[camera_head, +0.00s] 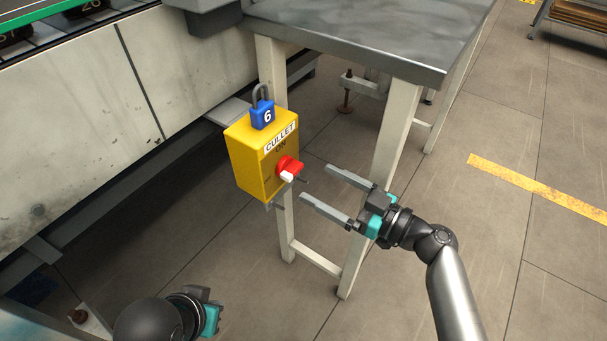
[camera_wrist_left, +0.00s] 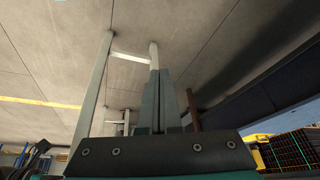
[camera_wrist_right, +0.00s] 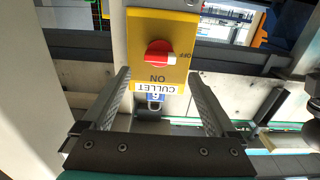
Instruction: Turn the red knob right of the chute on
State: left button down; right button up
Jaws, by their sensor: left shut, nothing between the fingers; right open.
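The red knob (camera_head: 288,167) with a white pointer mark sits on the front of a yellow box (camera_head: 247,164) labelled CULLET and ON. In the right wrist view the knob (camera_wrist_right: 159,54) is between and beyond the fingertips, its white mark turned away from the ON label. My right gripper (camera_head: 325,187) is open and empty, a little to the right of the knob, fingers pointing at it and apart from it. My left gripper is low at the picture's bottom left, mostly out of the head view; its shut, empty fingers (camera_wrist_left: 168,100) show in the left wrist view.
The box is by a leg of a grey-topped table (camera_head: 370,35). Another table leg (camera_head: 392,140) stands behind my right gripper. A pale machine panel (camera_head: 80,110) is at left.

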aim_at(297, 172)
jog(key=x, duration=0.5)
jog(key=shift+w+a, duration=0.15)
pick_arm(q)
jog(key=shift+r, duration=0.7)
pick_arm(e)
jog(key=c, duration=1.4)
pick_arm(q)
jog(key=shift+f, duration=0.1)
pick_arm(e)
jog(key=shift+o, duration=0.2)
